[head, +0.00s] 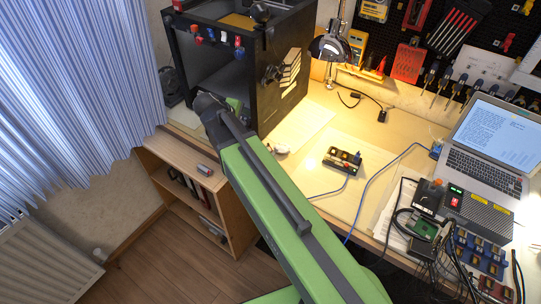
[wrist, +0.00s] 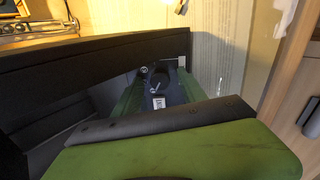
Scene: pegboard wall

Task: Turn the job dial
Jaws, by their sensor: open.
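The job dial (head: 271,74) is most likely the black knob on the side face of the black cabinet (head: 262,107) in the head view. Pale fan-shaped markings (head: 290,70) lie just right of it. I cannot read where the knob points. My green arm reaches up from the bottom right, and its dark joint stands in front of the cabinet's open front. My gripper (head: 235,103) shows only in part beyond that joint, left of and below the knob and apart from it. It is open, with nothing seen in it. The dial is not seen in the wrist view.
A desk lamp (head: 331,46) stands right of the cabinet. The desk holds a small device (head: 342,160) with a blue cable, a laptop (head: 487,145) and several electronics. A low wooden shelf (head: 240,207) stands below. A blue curtain (head: 75,80) hangs at the left. Tools hang on the pegboard.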

